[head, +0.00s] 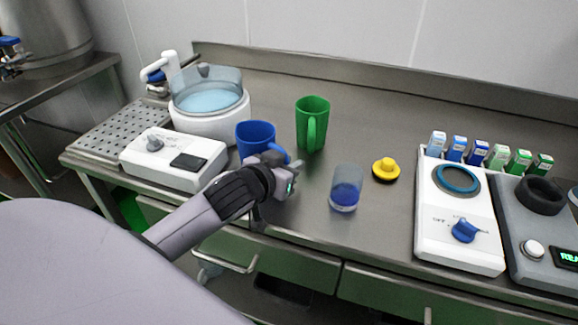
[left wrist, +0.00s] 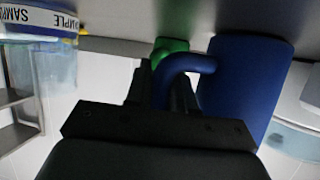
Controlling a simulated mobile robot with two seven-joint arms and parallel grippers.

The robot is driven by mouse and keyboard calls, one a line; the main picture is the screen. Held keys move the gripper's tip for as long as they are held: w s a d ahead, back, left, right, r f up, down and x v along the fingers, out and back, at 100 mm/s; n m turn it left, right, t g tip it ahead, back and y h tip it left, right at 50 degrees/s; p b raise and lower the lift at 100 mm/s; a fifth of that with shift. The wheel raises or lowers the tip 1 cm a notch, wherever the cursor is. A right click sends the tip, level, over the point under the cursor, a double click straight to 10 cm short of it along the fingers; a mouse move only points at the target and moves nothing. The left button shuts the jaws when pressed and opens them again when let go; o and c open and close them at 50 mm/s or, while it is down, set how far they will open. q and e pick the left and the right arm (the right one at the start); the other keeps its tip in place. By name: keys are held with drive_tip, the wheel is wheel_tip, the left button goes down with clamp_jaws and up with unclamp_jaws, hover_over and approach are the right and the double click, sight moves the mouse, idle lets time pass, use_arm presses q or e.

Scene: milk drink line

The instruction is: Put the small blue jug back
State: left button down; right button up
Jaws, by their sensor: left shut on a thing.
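The small blue jug (head: 255,135) stands upright near the front of the steel bench, just right of the white control box. My left gripper (head: 280,165) is shut on its handle, which faces right. The arm hides the jug's base, so I cannot tell whether it touches the bench. In the left wrist view the jug (left wrist: 246,85) fills the right, and its handle (left wrist: 185,64) passes between the gripper's fingers (left wrist: 165,88). My right gripper is not in view.
A green jug (head: 312,120) stands behind and right of the gripper. A clear cup with blue contents (head: 345,190) and a yellow lidded piece (head: 386,168) are farther right. The white control box (head: 172,160) and a water bath (head: 208,105) are left. The bench's middle back is clear.

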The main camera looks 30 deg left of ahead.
use_arm(q)
drive_tip(key=c, duration=1.4)
unclamp_jaws()
drive_tip(key=shift+f, duration=0.1)
drive_tip(key=o, duration=0.4)
drive_tip(key=shift+o, duration=0.2)
